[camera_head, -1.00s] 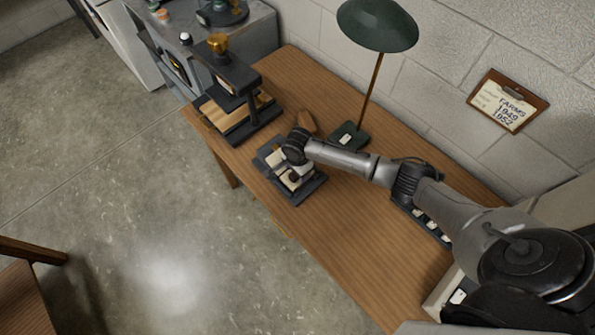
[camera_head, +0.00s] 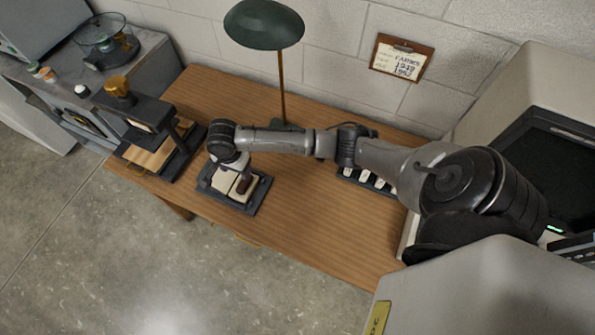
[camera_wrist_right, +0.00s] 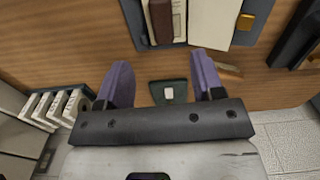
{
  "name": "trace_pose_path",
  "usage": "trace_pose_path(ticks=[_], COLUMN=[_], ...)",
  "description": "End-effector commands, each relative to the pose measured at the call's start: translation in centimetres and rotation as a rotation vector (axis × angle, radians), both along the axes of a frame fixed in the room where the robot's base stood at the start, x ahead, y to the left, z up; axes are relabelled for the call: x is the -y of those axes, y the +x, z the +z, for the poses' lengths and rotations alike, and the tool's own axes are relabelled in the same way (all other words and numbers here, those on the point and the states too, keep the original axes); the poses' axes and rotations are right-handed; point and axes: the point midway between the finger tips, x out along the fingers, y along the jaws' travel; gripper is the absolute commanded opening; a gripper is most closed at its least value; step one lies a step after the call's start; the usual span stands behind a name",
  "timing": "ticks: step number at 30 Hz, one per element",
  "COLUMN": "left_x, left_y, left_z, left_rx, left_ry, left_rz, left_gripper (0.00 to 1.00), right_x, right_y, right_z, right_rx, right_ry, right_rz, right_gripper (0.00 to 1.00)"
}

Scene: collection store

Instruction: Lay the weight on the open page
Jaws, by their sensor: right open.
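A dark cradle (camera_head: 248,207) on the desk holds an open book with pale pages (camera_head: 222,181). The cradle (camera_wrist_right: 258,30) and part of a page (camera_wrist_right: 213,28) also show at the top of the right wrist view. A dark brown bar (camera_wrist_right: 161,22), which looks like the weight, lies on a page there. It shows partly in the head view (camera_head: 243,184). My right gripper (camera_wrist_right: 160,62) is open, its purple fingers apart with nothing held between them. In the head view it is above the book and mostly hidden by my wrist. My left gripper is not in view.
A green lamp (camera_head: 264,25) stands behind my right arm; its base (camera_wrist_right: 168,92) shows in the wrist view. A press with a brass knob (camera_head: 118,86) is left of the cradle. A rack of white boxes (camera_head: 368,180) is to the right. The desk front (camera_head: 310,235) is clear.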

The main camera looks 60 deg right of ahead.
Motion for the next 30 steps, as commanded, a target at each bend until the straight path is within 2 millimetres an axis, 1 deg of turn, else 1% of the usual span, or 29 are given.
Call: trace_pose_path(ticks=[2,4,5,6,7,9,11,12,13,15,18,21,25,27,30], left_x=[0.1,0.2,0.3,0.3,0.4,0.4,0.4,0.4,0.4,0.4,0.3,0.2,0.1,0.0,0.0], left_y=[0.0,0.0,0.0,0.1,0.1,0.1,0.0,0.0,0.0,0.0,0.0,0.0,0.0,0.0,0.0], left_z=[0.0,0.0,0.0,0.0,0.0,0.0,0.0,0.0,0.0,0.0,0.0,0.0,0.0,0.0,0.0], left_rx=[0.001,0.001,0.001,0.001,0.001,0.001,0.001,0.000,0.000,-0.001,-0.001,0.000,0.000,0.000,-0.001], left_ry=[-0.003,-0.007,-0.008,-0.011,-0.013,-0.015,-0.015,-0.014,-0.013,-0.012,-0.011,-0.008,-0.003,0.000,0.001], left_rz=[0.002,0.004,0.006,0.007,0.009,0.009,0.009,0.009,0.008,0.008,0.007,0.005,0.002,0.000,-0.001], left_gripper=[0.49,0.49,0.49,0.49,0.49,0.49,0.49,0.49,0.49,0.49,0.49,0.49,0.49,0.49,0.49], right_x=[-1.8,-3.7,-4.7,-6.0,-7.0,-8.9,-10.1,-10.7,-11.0,-11.4,-11.2,-10.7,-9.8,-9.4,-9.1], right_y=[-1.5,-3.5,-4.5,-6.1,-7.3,-10.3,-12.8,-14.4,-15.6,-18.2,-21.4,-24.0,-26.4,-27.2,-27.8], right_z=[-1.2,-2.3,-2.8,-3.4,-3.7,-4.2,-4.3,-4.2,-4.0,-3.5,-2.5,-1.5,-0.3,0.1,0.5], right_rx=[0.007,0.027,0.040,0.061,0.080,0.131,0.175,0.202,0.221,0.258,0.286,0.289,0.273,0.262,0.251], right_ry=[0.016,0.031,0.039,0.049,0.053,0.059,0.052,0.040,0.029,-0.008,-0.071,-0.137,-0.203,-0.227,-0.248], right_rz=[0.106,0.253,0.329,0.437,0.520,0.715,0.868,0.963,1.029,1.168,1.333,1.461,1.574,1.613,1.647], right_gripper=[0.61,0.61,0.61,0.61,0.61,0.61,0.61,0.61,0.61,0.61,0.61,0.61,0.61,0.61,0.61])
